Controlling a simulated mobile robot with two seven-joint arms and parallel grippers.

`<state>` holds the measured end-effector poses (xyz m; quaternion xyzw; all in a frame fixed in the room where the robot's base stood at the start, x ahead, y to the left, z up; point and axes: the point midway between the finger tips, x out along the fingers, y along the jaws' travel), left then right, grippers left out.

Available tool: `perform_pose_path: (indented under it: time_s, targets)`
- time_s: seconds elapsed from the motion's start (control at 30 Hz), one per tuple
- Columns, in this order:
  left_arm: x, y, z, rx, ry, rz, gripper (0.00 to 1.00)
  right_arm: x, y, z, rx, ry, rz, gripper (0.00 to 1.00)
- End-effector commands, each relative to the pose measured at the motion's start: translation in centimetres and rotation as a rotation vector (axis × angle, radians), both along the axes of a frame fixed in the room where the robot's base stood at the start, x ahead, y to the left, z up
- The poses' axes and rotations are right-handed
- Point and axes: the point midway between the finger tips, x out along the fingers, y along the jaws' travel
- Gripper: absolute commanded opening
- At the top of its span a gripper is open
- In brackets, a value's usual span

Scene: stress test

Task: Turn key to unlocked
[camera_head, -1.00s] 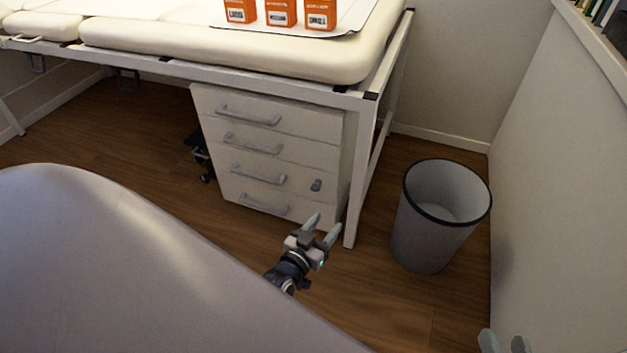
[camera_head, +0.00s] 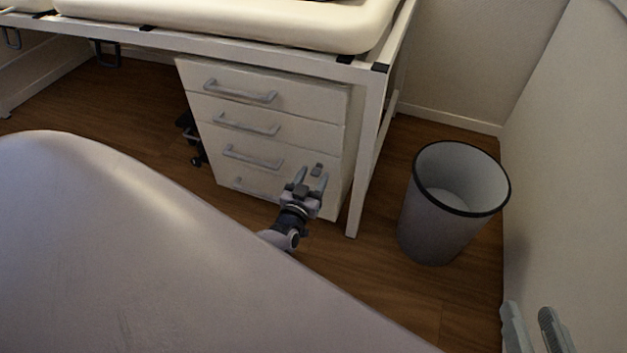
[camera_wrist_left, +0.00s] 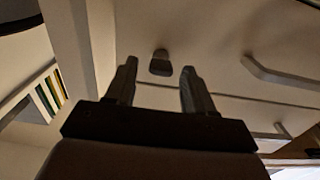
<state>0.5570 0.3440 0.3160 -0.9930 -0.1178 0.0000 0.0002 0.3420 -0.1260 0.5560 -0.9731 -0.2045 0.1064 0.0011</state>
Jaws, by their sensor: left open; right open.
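The key (camera_head: 317,169) is a small grey piece on the right side of the white drawer cabinet (camera_head: 265,107), beside the third handle. In the left wrist view the key (camera_wrist_left: 161,63) shows just beyond and between my fingertips, apart from them. My left gripper (camera_head: 311,178) is open and empty in front of the cabinet, just below the key. It also shows in the left wrist view (camera_wrist_left: 159,75). My right gripper (camera_head: 530,322) is open at the bottom right, only its fingertips in view, far from the cabinet. I cannot tell the key's turn position.
A padded couch (camera_head: 225,22) on a white frame stands over the cabinet, its leg (camera_head: 362,160) just right of it. A grey waste bin (camera_head: 418,225) stands on the floor to the right. A wall bounds the far right.

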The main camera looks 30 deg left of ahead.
Motion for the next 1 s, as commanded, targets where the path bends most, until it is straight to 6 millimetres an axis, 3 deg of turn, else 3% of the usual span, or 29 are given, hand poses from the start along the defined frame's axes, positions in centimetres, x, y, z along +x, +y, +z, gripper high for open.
perform_pose_path:
  time_s: [0.37,0.5,0.53,1.0]
  targets:
    - [0.64,0.2,0.08,0.001,0.0,0.0,0.5,-0.08,-0.2,0.18,-0.013,-0.021,-0.004,0.43]
    - [0.63,0.19,0.08,0.001,0.0,0.0,0.05,-0.08,-0.2,0.19,-0.012,-0.02,-0.004,0.43]
    - [0.62,0.19,0.07,0.001,0.0,0.0,0.0,-0.08,-0.2,0.2,-0.012,-0.02,-0.004,0.43]
    - [0.59,0.2,0.01,-0.091,-0.022,0.001,0.0,-0.07,-0.21,0.12,-0.014,-0.022,-0.004,0.43]
